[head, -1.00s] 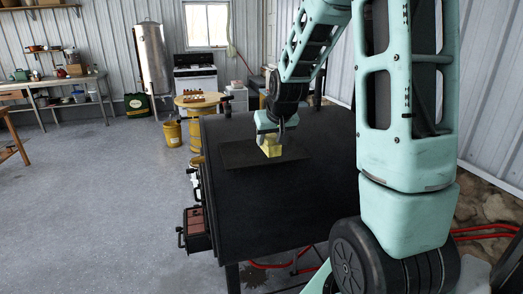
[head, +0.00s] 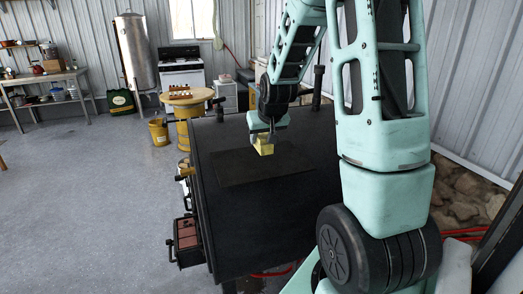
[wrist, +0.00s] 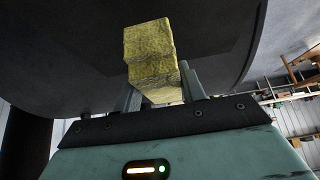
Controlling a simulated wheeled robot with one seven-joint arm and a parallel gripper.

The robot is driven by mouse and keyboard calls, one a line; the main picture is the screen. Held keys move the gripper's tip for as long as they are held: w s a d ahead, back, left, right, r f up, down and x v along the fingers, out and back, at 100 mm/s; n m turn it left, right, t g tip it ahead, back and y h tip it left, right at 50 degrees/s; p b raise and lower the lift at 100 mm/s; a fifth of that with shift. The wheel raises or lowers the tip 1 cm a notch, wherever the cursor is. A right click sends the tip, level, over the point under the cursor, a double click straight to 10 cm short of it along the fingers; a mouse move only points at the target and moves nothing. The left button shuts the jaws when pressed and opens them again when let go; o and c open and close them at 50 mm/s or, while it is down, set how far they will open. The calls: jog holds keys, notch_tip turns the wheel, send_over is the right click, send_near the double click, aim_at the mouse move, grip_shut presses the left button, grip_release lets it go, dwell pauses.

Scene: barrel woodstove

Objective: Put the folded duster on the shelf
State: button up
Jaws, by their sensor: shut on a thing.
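The folded duster (head: 263,146) is a small yellow block in the head view. My gripper (head: 267,133) is shut on it and holds it over the big black barrel stove (head: 215,240). In the wrist view the duster (wrist: 150,55) sticks out between my two fingers (wrist: 160,92), with the dark stove surface behind it. A flat dark rectangular plate (head: 255,172) lies on the stove top; the duster shows at its far edge. I cannot tell the gap beneath the duster. A wall shelf (head: 20,44) with small items is at the far left.
A workbench (head: 55,77) stands at the far left, a metal tank (head: 135,50) and white cooker (head: 180,75) at the back. A round yellow table (head: 190,97) and yellow bucket (head: 158,132) stand beyond the stove. The floor at left is clear.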

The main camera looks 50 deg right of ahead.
aim_at(263, 150)
jog(key=shift+f+p, duration=0.45)
jog(key=shift+f, duration=2.05)
jog(key=shift+f, duration=0.1)
jog(key=o, duration=0.9)
jog(key=shift+r, duration=0.3)
jog(key=b+v, duration=0.1)
jog(key=v, duration=1)
jog(key=shift+s+a+r, duration=0.2)
jog(key=shift+s, duration=0.05)
